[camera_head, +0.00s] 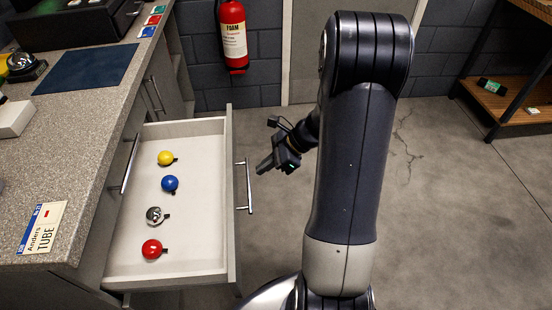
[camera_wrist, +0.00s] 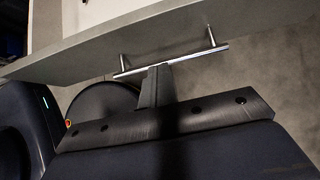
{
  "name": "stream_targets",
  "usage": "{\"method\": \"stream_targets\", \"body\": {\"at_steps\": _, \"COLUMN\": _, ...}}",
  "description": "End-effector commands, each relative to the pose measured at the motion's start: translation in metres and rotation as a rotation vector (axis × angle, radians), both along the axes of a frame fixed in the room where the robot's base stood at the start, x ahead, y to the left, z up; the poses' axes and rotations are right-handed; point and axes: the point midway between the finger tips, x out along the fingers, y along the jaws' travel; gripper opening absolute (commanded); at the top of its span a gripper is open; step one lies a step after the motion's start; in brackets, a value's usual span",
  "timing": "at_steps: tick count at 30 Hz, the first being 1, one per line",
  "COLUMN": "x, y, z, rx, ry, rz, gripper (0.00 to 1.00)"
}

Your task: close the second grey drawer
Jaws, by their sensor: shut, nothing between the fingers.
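A grey drawer (camera_head: 190,265) stands pulled out from the bench in the head view. It holds a yellow bell (camera_head: 166,158), a blue bell (camera_head: 170,184), a chrome bell (camera_head: 154,215) and a red bell (camera_head: 152,249). A bar handle (camera_head: 242,187) is on its front. My gripper (camera_head: 264,165) is shut and empty, just right of the handle's far end. In the wrist view, the fingers (camera_wrist: 158,80) reach up to the handle (camera_wrist: 172,60); I cannot tell whether they touch it. Which drawer counts as second is not clear from these views.
The speckled worktop (camera_head: 70,130) bears a blue mat (camera_head: 90,70) and a tube label card (camera_head: 42,228). A fire extinguisher (camera_head: 233,38) hangs on the back wall. A wooden shelf rack (camera_head: 510,100) stands at right. The floor right of my arm is clear.

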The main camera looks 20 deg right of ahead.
Motion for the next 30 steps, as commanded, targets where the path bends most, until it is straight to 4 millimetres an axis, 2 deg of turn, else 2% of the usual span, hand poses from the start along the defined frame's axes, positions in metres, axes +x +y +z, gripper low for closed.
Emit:
{"method": "stream_targets", "body": {"at_steps": 3, "x": 0.005, "y": 0.019, "z": -0.021, "rx": 0.001, "ry": 0.003, "rz": 0.006, "gripper": 0.0}}
{"method": "stream_targets", "body": {"at_steps": 12, "x": 0.017, "y": 0.051, "z": -0.018, "rx": -0.002, "ry": -0.002, "rz": 0.002, "gripper": 0.0}}
{"method": "stream_targets", "body": {"at_steps": 30, "x": 0.019, "y": 0.06, "z": -0.018, "rx": 0.0, "ry": -0.001, "rz": 0.002, "gripper": 0.0}}
